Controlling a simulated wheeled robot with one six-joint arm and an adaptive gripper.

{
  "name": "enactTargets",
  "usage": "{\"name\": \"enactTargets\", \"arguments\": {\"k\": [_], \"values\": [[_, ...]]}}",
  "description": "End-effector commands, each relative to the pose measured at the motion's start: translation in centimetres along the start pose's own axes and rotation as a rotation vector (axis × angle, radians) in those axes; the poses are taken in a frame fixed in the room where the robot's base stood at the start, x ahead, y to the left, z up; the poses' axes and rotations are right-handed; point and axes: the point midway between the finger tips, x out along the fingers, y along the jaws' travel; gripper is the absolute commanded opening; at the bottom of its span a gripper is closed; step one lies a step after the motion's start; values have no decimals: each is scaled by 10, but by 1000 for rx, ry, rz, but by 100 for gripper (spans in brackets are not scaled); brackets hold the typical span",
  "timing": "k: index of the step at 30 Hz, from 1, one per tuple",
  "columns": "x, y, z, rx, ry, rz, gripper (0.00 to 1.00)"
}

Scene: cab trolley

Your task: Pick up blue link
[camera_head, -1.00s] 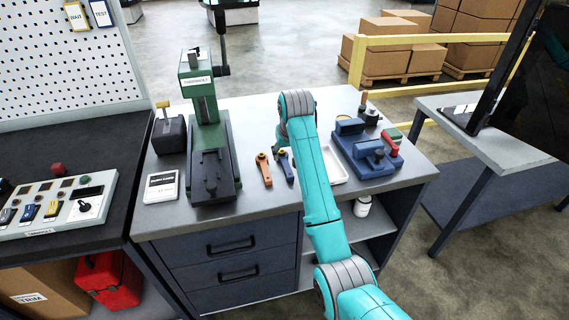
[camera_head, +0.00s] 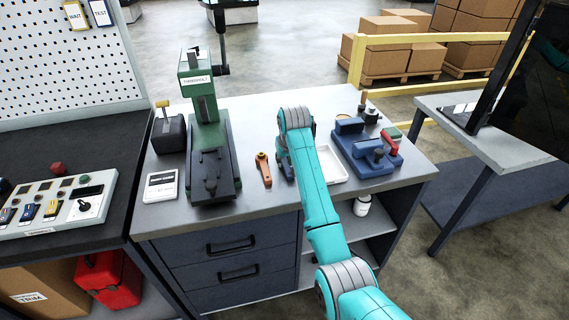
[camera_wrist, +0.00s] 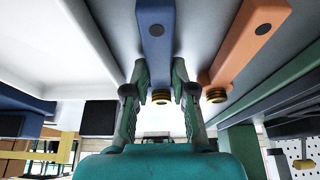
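The blue link (camera_head: 286,165) lies on the grey bench, mostly hidden behind my arm in the head view. In the wrist view the blue link (camera_wrist: 157,35) runs down the middle, with a brass-coloured end piece. My gripper (camera_wrist: 160,72) is open, with one finger on each side of the blue link's near end. I cannot tell whether either finger touches it. The gripper is hidden by the arm in the head view. An orange link (camera_head: 263,170) lies to the left of the blue one; it is on the right in the wrist view (camera_wrist: 246,42).
A white tray (camera_head: 334,178) is just right of my arm. A blue fixture (camera_head: 366,150) with a red handle stands farther right.

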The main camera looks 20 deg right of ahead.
Motion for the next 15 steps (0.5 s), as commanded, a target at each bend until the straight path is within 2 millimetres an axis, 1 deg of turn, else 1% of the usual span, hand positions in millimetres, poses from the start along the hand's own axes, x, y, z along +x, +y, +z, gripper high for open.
{"name": "enactTargets", "arguments": {"k": [1, 2, 12, 15], "values": [[0, 0, 0, 0, 0, 0, 4], [0, 0, 0, 0, 0, 0, 0], [-1, 0, -1, 0, 2, 0, 0], [-4, 0, -3, 0, 4, 0, 0]]}}
